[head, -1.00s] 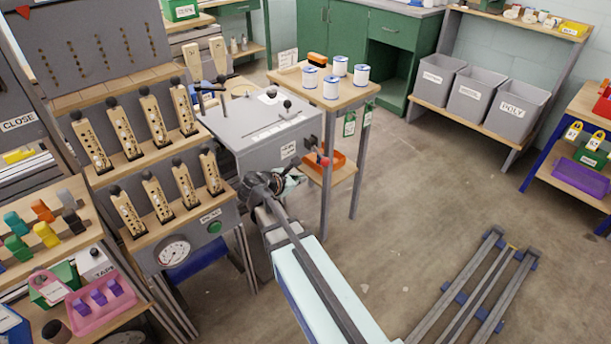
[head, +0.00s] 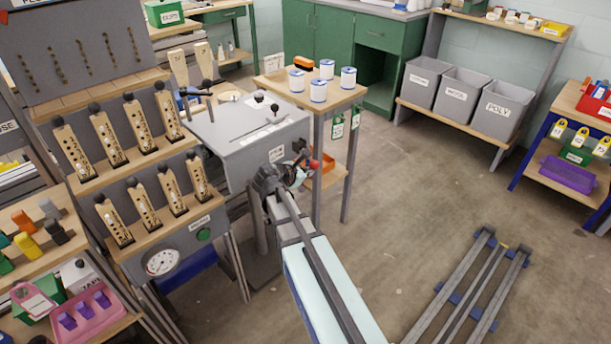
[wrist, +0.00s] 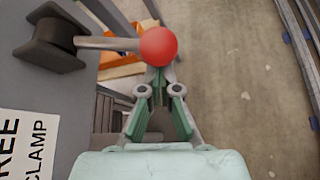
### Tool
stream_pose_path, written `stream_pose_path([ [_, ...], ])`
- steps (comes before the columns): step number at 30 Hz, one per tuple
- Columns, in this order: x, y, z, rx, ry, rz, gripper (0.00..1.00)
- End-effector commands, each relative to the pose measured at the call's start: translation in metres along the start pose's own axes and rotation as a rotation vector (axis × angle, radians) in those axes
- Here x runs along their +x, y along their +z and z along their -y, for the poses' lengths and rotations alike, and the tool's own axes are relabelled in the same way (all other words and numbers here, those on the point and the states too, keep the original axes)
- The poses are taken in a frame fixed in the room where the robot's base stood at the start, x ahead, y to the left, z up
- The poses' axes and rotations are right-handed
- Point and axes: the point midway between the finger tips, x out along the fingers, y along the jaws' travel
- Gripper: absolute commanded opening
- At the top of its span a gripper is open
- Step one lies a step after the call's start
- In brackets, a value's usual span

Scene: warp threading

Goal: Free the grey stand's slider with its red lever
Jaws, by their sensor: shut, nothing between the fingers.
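The grey stand (head: 232,165) is a box on legs left of centre in the head view. Its slider's black knob (head: 274,108) stands up from the top by the slot, toward the back right. The red lever's ball (head: 314,165) sticks out at the right side, low down. In the wrist view the red ball (wrist: 158,47) ends a grey rod from a dark pivot block (wrist: 55,40). My gripper (wrist: 160,80) is shut and empty, its fingertips just below the ball in the picture. Whether they touch it I cannot tell. In the head view my gripper (head: 297,172) partly hides the lever.
A wooden table (head: 335,100) with white spools stands just behind the lever, with an orange tray (head: 327,177) on its lower shelf. A rack of wooden pieces (head: 165,205) stands left of the stand. Floor rails (head: 465,290) lie at the right; open floor lies between.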

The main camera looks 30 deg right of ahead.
Motion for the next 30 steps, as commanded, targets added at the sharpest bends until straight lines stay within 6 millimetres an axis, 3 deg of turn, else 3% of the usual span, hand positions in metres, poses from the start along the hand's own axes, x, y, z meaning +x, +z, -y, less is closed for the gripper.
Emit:
stream_pose_path([
  [30, -0.008, 0.014, 0.001, -0.109, -0.063, 0.002, 0.0],
])
